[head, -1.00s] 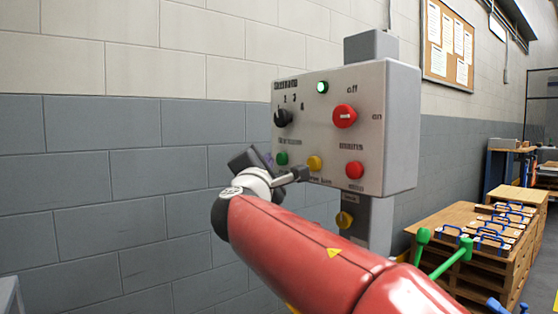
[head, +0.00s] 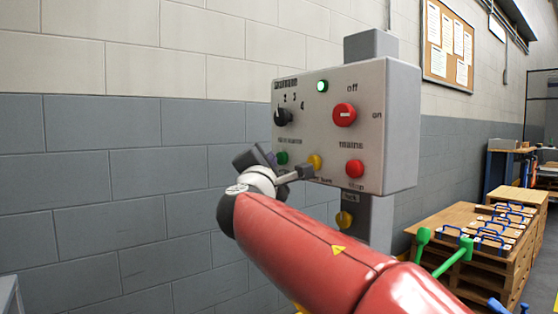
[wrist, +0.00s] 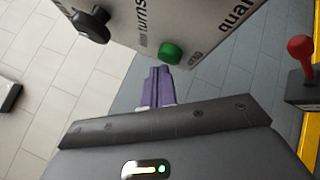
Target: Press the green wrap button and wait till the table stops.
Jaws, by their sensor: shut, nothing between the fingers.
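The green button (head: 282,158) is on the lower left of the grey control box's (head: 330,135) front face. It also shows in the wrist view (wrist: 171,53). My gripper (head: 269,158) is just left of the button in the head view, partly hidden by my wrist. In the wrist view my gripper's purple fingers (wrist: 160,70) are together and empty, with their tips just below and slightly left of the button. I cannot tell whether they touch it. The turning table is not in view.
The box also has a black knob (head: 283,117), a red switch (head: 344,115), a lit green lamp (head: 322,87), a yellow button (head: 315,162) and a red button (head: 355,169).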

